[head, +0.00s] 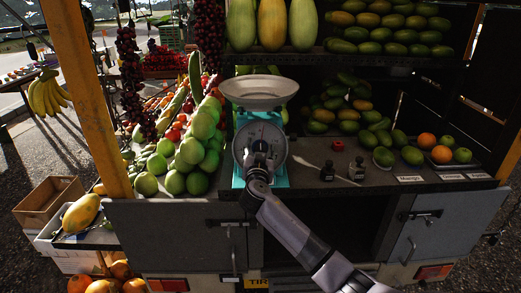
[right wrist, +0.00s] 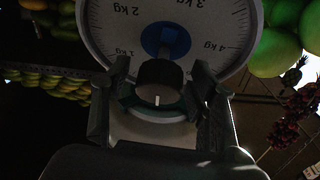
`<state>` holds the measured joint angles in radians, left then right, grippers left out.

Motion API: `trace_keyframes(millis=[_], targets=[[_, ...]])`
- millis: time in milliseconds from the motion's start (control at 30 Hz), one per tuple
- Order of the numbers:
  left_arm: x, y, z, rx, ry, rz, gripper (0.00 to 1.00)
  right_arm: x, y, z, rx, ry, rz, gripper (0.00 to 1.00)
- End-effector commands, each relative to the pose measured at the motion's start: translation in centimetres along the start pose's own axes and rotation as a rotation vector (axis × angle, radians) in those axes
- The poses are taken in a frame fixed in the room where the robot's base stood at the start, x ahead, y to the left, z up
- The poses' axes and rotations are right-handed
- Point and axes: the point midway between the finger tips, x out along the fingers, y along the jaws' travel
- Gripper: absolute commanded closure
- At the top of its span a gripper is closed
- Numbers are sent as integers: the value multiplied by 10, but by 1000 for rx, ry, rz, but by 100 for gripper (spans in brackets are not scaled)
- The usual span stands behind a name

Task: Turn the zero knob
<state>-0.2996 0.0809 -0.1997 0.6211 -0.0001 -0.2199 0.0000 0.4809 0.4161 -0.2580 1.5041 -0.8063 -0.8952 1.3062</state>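A turquoise kitchen scale (head: 281,177) with a pale pan (head: 259,93) and a round dial (head: 273,131) stands on the truck's counter. In the right wrist view the dial (right wrist: 215,22) shows kg marks and a blue hub. The dark zero knob (right wrist: 160,82) with a white mark sits below the hub in that view. My right gripper (right wrist: 158,100) is open, with one finger on each side of the knob and a visible gap to each. In the head view my right gripper (head: 259,160) covers the lower dial and hides the knob. My left gripper is not in view.
Green fruits (head: 193,152) are piled just left of the scale. Mangoes and oranges (head: 427,141) lie further right. Grey doors (head: 184,236) are below the counter.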

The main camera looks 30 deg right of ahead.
Motion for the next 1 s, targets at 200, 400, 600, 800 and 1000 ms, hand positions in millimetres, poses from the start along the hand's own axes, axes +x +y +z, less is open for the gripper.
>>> trace_keyframes(millis=[200,400,600,800,1000], targets=[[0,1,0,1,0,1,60,0,0,0,0,0,0,62],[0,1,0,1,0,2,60,0,0,0,0,0,0,76],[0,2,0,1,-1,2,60,0,0,0,0,-1,0,89],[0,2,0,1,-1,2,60,0,0,0,-3,-1,-1,94],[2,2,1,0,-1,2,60,0,0,1,-41,0,-19,94]])
